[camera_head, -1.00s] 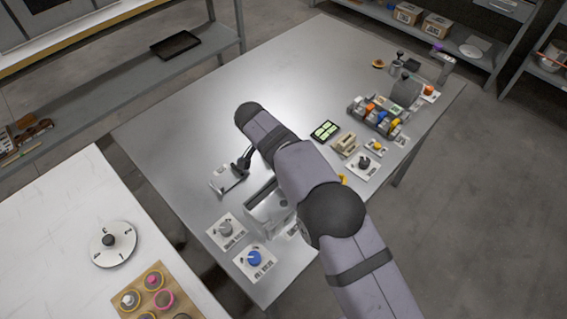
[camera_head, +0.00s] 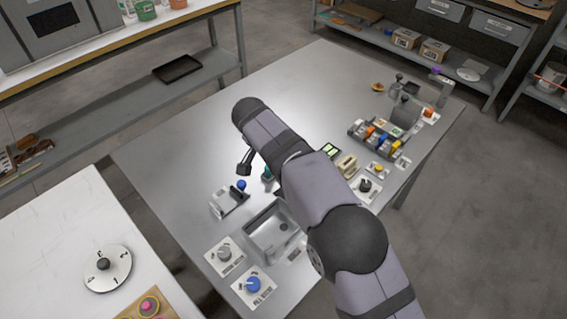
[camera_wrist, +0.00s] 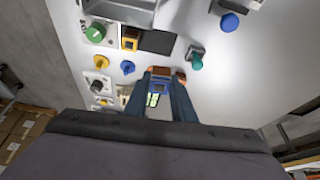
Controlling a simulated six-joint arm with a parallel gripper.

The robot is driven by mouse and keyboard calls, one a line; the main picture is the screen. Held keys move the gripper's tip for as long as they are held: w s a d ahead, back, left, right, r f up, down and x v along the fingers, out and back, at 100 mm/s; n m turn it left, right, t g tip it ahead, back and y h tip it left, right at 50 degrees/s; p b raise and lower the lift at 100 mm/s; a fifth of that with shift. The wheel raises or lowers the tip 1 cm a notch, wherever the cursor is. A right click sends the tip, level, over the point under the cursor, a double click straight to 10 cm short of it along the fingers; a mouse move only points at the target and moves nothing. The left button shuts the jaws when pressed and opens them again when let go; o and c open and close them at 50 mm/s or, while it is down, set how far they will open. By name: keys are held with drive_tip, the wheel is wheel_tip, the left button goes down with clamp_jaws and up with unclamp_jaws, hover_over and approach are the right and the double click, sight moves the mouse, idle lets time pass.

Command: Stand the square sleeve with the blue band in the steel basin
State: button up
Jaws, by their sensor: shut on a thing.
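The steel basin (camera_head: 262,243) is an open grey box near the front left of the steel table, with a dark round spot on its floor. In the wrist view my gripper (camera_wrist: 161,88) is shut on a small square piece with a blue part and a brown-orange end, which I take for the square sleeve (camera_wrist: 160,88). It is held above the table, apart from its surface. In the head view my arm hides the sleeve and most of the gripper.
Beside the basin stand a lever device (camera_head: 228,202), a blue ball-like piece (camera_head: 241,185) and a teal piece (camera_head: 267,174). Dial plates with a grey knob (camera_head: 224,254) and a blue knob (camera_head: 253,285) lie in front. A colorant rack (camera_head: 380,135) stands further right. The table's far left is clear.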

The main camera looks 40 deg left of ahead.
drive_tip(key=s+d+n+g+p, duration=0.2)
drive_tip(key=s+n+g+p, duration=0.1)
drive_tip(key=n, duration=0.8)
drive_tip(key=s+d+n+g+p, duration=0.3)
drive_tip(key=s+n+p, duration=0.1)
drive_tip(key=n, duration=0.8)
drive_tip(key=s+d+f+n+g+p, duration=0.1)
drive_tip(key=s+d+n+g+p, duration=0.1)
drive_tip(key=n, duration=1)
drive_tip(key=shift+s+d+g+p, duration=0.4)
drive_tip(key=shift+s+g+p, duration=0.3)
drive_tip(key=shift+p, duration=0.45)
drive_tip(key=shift+b, duration=0.35)
drive_tip(key=shift+f+b, duration=2.4)
drive_tip(key=shift+f, duration=0.3)
drive_tip(key=shift+s+f+b, duration=0.1)
drive_tip(key=shift+f+b, duration=1.1)
drive_tip(key=shift+b, duration=0.3)
